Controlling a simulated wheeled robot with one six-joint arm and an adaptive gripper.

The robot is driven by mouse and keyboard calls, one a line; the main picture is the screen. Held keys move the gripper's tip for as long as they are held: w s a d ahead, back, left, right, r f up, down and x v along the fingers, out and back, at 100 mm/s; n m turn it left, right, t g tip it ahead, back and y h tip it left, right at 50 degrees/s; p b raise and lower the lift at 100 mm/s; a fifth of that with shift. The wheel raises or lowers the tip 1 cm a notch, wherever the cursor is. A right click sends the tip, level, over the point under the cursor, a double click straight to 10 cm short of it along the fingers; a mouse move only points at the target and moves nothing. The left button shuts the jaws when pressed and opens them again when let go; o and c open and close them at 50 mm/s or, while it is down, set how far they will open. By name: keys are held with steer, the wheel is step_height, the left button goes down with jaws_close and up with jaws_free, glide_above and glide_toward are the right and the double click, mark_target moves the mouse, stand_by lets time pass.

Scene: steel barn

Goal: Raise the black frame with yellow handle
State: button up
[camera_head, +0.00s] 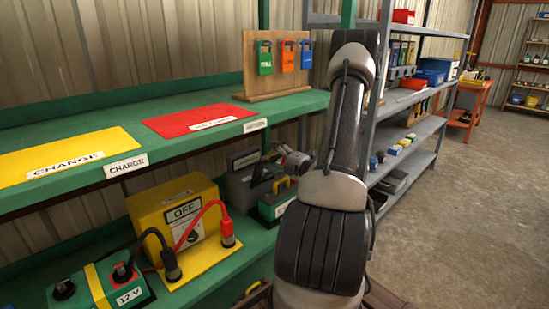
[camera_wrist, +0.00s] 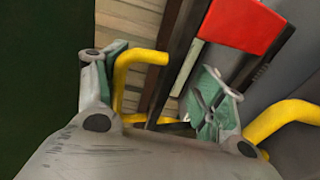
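My gripper (camera_wrist: 157,95) is open in the wrist view, its two fingers wide apart. A yellow handle (camera_wrist: 130,68) shows beside and behind the left finger, with a yellow bar low between the fingers. Dark bars (camera_wrist: 176,62), which look like part of the black frame, run up from there.
A yellow OFF box (camera_head: 175,203) with red and black plugs stands left on the lower shelf, near a green 12 V battery (camera_head: 100,287). The green upper shelf (camera_head: 225,140) is close above. A grey rack (camera_head: 425,130) stands right. Another yellow bar (camera_wrist: 290,114) lies right of my gripper.

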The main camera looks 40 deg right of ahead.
steer(key=s+d, duration=0.1)
steer(key=s, duration=1.1)
steer(key=shift+d, duration=0.35)
